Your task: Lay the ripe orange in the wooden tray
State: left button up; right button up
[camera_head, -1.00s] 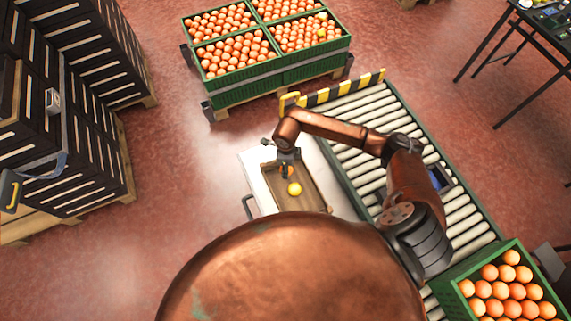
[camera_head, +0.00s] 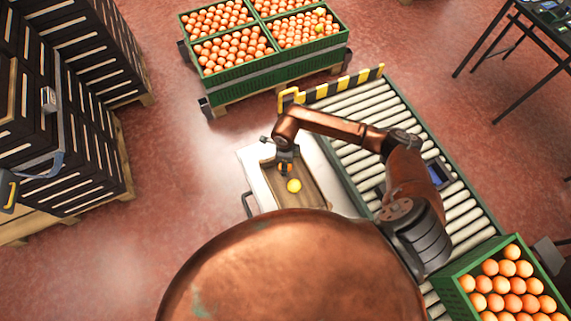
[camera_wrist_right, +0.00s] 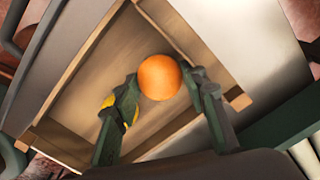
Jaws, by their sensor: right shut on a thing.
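The wooden tray (camera_head: 316,187) lies on a pale surface left of the conveyor; its brown floor (camera_wrist_right: 112,62) fills much of the right wrist view. My right gripper (camera_head: 285,166) is over the tray's far end. In the right wrist view my right gripper (camera_wrist_right: 165,88) is shut on an orange (camera_wrist_right: 159,77), one finger on each side. A yellow fruit (camera_head: 294,186) lies in the tray; it also shows partly behind the left finger (camera_wrist_right: 107,101). My left gripper is out of view.
A roller conveyor (camera_head: 369,135) runs right of the tray, with a striped yellow-black barrier (camera_head: 345,84) at its far end. A green crate of oranges (camera_head: 456,283) stands at the lower right. Several filled green crates (camera_head: 280,68) stand at the back. Dark stacked crates (camera_head: 95,50) stand left.

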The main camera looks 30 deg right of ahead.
jog(key=o, duration=1.3)
jog(key=shift+o, duration=0.4)
jog(key=shift+o, duration=1.4)
pick_arm(q)
jog(key=shift+r, duration=0.1)
pick_arm(e)
jog(key=shift+r, duration=0.1)
pick_arm(q)
jog(key=shift+w+r+p, duration=0.25)
jog(key=shift+r+p, duration=0.55)
jog(key=shift+p, duration=0.05)
jog(key=shift+w+r+p, duration=0.3)
jog(key=shift+r+p, duration=0.5)
jog(key=shift+p, duration=0.05)
jog(key=shift+w+r+p, duration=0.25)
jog(key=shift+r+p, duration=0.55)
jog(key=shift+p, duration=0.05)
pick_arm(e)
jog(key=shift+r, duration=3.9)
